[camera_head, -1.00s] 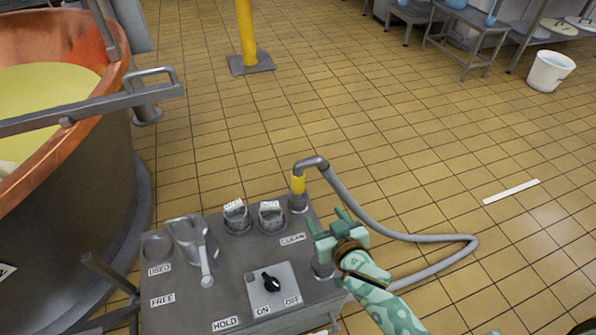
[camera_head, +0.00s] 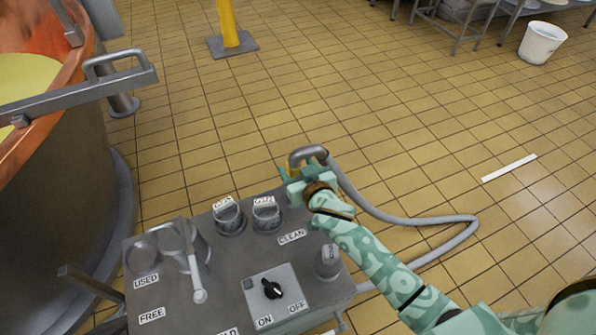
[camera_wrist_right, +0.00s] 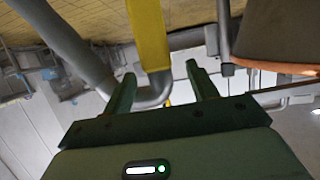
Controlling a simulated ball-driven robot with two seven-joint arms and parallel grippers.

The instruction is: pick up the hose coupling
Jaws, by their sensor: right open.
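The hose coupling (camera_head: 292,161) is a yellow sleeve at the end of a grey hose (camera_head: 400,219), below a bent grey elbow (camera_head: 309,152). It stands at the far right corner of the grey control stand, mostly hidden by my right gripper (camera_head: 290,172) in the head view. In the right wrist view, the yellow coupling (camera_wrist_right: 150,35) and grey elbow lie beyond and between the two fingers of my right gripper (camera_wrist_right: 163,84). The fingers are open and a gap shows on each side. My left gripper is out of view.
The grey stand (camera_head: 200,322) carries labelled knobs, a jug (camera_head: 180,245) and a switch (camera_head: 272,289). A copper vat (camera_head: 60,200) stands at left. A yellow post (camera_head: 228,22) and a white bucket (camera_head: 541,42) are farther off.

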